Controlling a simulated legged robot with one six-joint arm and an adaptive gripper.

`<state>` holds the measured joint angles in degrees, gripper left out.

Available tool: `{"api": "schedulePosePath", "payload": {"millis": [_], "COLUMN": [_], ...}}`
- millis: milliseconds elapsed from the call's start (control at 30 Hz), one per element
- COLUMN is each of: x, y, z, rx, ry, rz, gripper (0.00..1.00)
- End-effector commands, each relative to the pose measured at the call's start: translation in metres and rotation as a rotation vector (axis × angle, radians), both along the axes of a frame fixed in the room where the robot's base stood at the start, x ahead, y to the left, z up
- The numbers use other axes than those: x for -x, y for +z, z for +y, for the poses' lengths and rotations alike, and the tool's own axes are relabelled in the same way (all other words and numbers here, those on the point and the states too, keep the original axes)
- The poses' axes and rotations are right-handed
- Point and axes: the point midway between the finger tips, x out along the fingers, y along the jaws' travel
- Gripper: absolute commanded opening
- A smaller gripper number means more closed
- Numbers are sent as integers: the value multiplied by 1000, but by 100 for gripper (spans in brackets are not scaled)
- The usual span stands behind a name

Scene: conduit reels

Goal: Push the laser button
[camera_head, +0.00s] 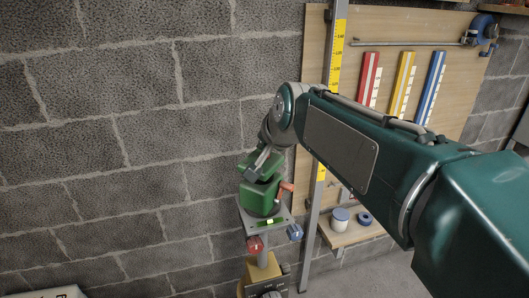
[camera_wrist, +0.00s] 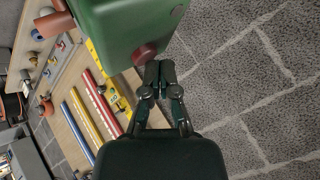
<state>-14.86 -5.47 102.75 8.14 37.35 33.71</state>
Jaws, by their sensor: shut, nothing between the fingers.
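The laser is a green box (camera_head: 260,197) on a small grey platform on a stand, left of the yellow-scaled upright. In the wrist view the green box (camera_wrist: 118,25) fills the top, with a dark red round button (camera_wrist: 145,53) on its lower right face. My gripper (camera_wrist: 159,72) is shut and empty, its fingertips right beside the button; I cannot tell whether they touch it. In the head view my gripper (camera_head: 262,163) is at the top of the laser, and the button is hidden there.
The platform carries a red knob (camera_head: 255,243) and a blue knob (camera_head: 295,232). A metal upright with a yellow scale (camera_head: 337,50) stands close on the right. Behind it is a wooden board (camera_head: 400,30) with red, yellow and blue bars. A block wall (camera_head: 120,140) lies behind.

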Motion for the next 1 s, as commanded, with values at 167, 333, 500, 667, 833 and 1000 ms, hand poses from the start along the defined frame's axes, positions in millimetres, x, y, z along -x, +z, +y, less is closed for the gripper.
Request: {"api": "schedulePosePath", "payload": {"millis": [167, 333, 500, 667, 833, 1000], "x": [0, 0, -1, 0, 0, 0], "y": [6, 6, 15, 28, 43, 58], "z": [0, 0, 0, 0, 0, 0], "rx": [1, 1, -1, -1, 0, 0], "ry": [0, 0, 0, 0, 1, 1], "rz": [1, 1, -3, -1, -2, -2], "gripper": [0, 0, 0, 0, 0, 0]}}
